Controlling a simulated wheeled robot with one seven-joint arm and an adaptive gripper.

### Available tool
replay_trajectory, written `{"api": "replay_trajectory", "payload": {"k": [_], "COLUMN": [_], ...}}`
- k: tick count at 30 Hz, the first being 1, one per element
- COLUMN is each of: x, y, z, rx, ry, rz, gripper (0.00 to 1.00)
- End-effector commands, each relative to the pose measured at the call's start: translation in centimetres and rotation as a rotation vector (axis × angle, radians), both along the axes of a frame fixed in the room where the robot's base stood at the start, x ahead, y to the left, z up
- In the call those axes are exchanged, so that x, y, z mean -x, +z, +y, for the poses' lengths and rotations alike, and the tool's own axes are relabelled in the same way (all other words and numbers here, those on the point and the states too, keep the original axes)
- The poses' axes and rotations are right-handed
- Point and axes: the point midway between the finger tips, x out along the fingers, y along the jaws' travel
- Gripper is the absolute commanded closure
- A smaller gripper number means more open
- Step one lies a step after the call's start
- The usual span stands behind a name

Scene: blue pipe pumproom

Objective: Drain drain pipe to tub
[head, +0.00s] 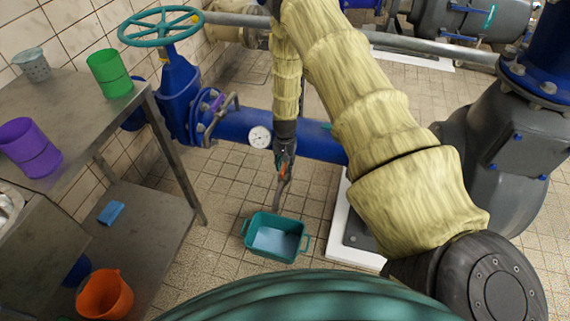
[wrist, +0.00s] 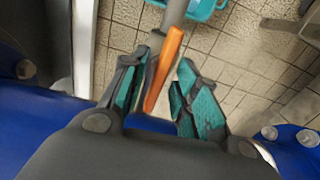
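The teal tub (head: 250,246) stands on the tiled floor below the blue pipe, with a pale blue surface inside; I cannot tell whether that is water. Its edge shows at the top of the wrist view (wrist: 208,8). The grey drain pipe (head: 278,196) hangs down above the tub; it also shows in the wrist view (wrist: 174,14). An orange lever (wrist: 163,68) lies beside the drain pipe. My gripper (head: 284,158) is at the lever. In the wrist view my gripper (wrist: 162,80) is open, its teal-padded fingers either side of the lever, with a gap at the right finger.
The large blue pipe (head: 232,126) with a gauge (head: 260,137) runs behind my gripper. A teal handwheel valve (head: 161,26) stands upper left. A metal table (head: 75,105) with green and purple cups is at left. A pump (head: 510,150) is at right. Floor left of the tub is clear.

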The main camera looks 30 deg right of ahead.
Motion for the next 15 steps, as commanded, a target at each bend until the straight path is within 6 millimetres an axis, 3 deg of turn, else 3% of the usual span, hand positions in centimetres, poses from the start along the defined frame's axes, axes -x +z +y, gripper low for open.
{"api": "replay_trajectory", "payload": {"k": [10, 15], "x": [0.0, -0.1], "y": [0.2, 1.8], "z": [0.1, 0.1], "rx": [-0.001, -0.001], "ry": [-0.001, -0.001], "rz": [0.001, -0.001], "gripper": [0.68, 0.68]}}
